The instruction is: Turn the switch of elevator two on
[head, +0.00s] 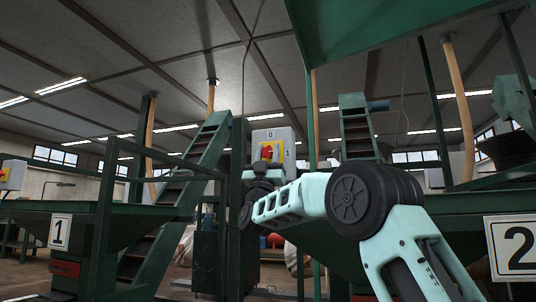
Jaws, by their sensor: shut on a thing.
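A grey switch box (287,137) is mounted on a dark green post in the middle of the head view. It has a yellow plate with a red knob (267,152), a "0" mark above and a "1" mark to the right. My gripper (262,166) is at the lower left of the plate, shut on the red knob. My wrist hides the lower part of the box and most of the fingers. The exact angle of the knob is hard to tell. The sign "2" (516,248) is on the green hopper at right.
A second switch box (12,174) with a red knob is at the far left edge. A sign "1" (60,231) hangs on the left green hopper. Green inclined elevators (188,170) rise behind. Green rails and posts stand left of the middle box, and a green hopper overhangs at upper right.

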